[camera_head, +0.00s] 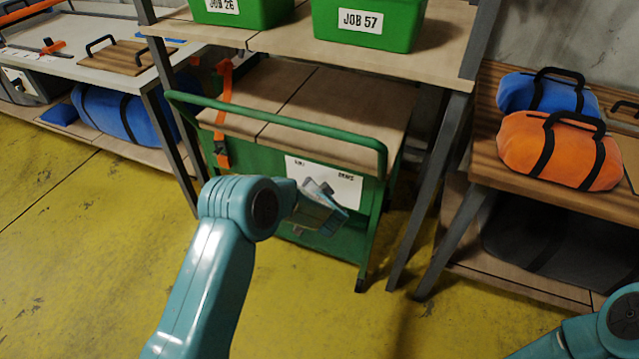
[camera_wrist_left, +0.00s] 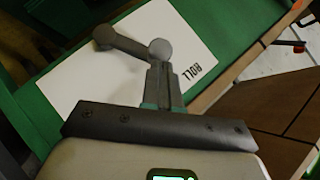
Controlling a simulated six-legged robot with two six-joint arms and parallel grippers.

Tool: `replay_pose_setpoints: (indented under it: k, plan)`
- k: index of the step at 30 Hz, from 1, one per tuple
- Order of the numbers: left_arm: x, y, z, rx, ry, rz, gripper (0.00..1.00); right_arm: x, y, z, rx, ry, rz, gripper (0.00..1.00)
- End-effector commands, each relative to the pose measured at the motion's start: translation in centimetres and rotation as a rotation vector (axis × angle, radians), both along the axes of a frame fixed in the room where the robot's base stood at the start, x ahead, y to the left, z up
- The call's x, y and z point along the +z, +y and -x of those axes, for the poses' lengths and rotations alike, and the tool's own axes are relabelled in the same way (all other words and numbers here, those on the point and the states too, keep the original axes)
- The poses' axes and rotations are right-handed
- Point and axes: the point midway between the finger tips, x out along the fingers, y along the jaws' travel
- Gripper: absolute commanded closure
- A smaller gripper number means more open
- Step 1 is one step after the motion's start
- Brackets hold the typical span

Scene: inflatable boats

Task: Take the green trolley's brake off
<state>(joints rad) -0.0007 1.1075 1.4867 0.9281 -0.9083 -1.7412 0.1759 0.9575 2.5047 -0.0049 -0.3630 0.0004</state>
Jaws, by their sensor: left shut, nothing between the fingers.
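The green trolley (camera_head: 270,160) stands under the shelf, with a wooden top and a green handle rail. Its front bears a white plate (camera_head: 345,186) with dark words at its left and right. In the left wrist view, the plate (camera_wrist_left: 75,88) reads "ROLL" at one end. A grey lever (camera_wrist_left: 130,44) with rounded ends lies across the plate, pointing away from that word. My left gripper (camera_head: 322,200) is in front of the plate. In the wrist view, its shut, empty fingers (camera_wrist_left: 160,75) are close to the lever's nearer rounded end; contact cannot be told. My right gripper is out of view.
Green bins (camera_head: 368,22) stand on the shelf above the trolley. An orange strap (camera_head: 223,110) hangs at its left side. Orange and blue bags (camera_head: 560,150) lie on the right bench. Yellow floor (camera_head: 90,250) is clear at the front left.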

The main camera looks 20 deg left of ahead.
Motion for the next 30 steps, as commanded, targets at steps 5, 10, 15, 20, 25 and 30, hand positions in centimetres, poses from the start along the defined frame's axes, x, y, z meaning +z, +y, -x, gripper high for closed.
replay_pose_setpoints:
  k: [5,10,15,20,25,30]
  plan:
    - [0.1,1.3,0.1,0.001,0.005,0.106,1.0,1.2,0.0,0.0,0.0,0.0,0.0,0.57]
    - [-0.3,1.8,0.0,0.0,0.005,0.102,1.0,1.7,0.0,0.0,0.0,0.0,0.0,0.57]
    - [-0.4,2.2,0.0,-0.001,0.004,0.1,1.0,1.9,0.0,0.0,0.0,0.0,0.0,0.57]
    - [-0.5,2.3,0.0,-0.001,0.004,0.098,1.0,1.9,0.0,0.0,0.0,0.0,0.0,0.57]
    - [-0.5,2.4,0.0,0.0,0.003,0.098,1.0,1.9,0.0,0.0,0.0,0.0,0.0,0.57]
    - [-0.5,2.4,0.0,0.001,0.004,0.098,1.0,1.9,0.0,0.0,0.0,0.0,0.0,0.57]
